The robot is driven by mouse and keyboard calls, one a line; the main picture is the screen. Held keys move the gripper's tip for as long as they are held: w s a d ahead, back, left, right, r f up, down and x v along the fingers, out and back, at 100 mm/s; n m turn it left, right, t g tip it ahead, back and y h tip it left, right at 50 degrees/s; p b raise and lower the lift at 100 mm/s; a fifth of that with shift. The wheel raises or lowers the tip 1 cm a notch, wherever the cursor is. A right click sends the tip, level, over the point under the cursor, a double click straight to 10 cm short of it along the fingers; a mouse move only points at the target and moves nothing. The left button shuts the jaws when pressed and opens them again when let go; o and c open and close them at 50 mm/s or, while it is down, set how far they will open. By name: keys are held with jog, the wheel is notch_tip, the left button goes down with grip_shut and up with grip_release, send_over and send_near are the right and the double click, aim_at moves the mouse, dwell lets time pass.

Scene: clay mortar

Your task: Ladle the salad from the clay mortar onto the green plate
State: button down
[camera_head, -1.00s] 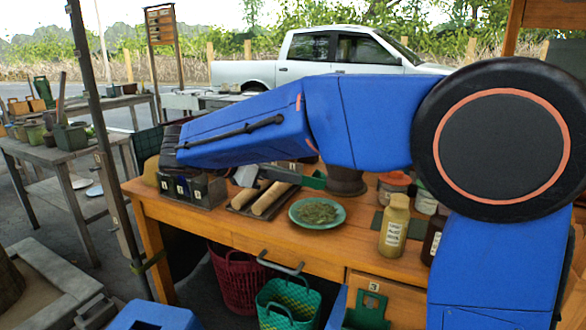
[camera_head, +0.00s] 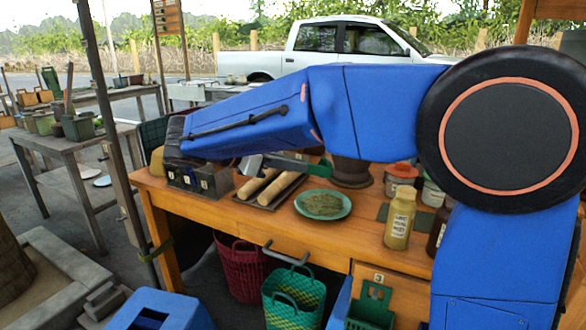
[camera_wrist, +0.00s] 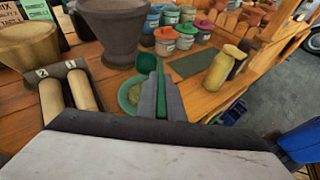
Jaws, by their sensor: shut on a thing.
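My gripper (camera_wrist: 163,98) is shut on the handle of a green ladle (camera_wrist: 147,63). In the head view the ladle (camera_head: 298,166) is held between the rolling pins and the clay mortar, above table level; I cannot tell whether its bowl holds anything. The green plate (camera_head: 339,213) lies on the table with greenish salad (camera_head: 322,202) spread on it. In the wrist view the plate (camera_wrist: 122,101) is partly hidden behind the ladle and fingers. The dark clay mortar (camera_head: 351,174) stands upright behind the plate, also in the wrist view (camera_wrist: 112,35); its inside is hidden.
Two rolling pins (camera_head: 272,188) lie in a tray left of the plate. Dark numbered bins (camera_head: 200,181) stand at the table's left end. A labelled yellow bottle (camera_head: 399,218) and lidded jars (camera_head: 401,180) stand to the right. Baskets (camera_head: 292,297) sit below.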

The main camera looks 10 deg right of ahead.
jog(key=w+d+r+m+g+y, duration=0.1)
jog(key=d+r+g+y, duration=0.1)
jog(key=d+r+y, duration=0.5)
jog(key=shift+w+d+r+g+y, duration=0.15)
jog(key=shift+w+d+g+y, duration=0.2)
jog(key=shift+d+y, duration=2.25)
jog(key=shift+a+y, duration=0.5)
jog(key=shift+a, duration=0.05)
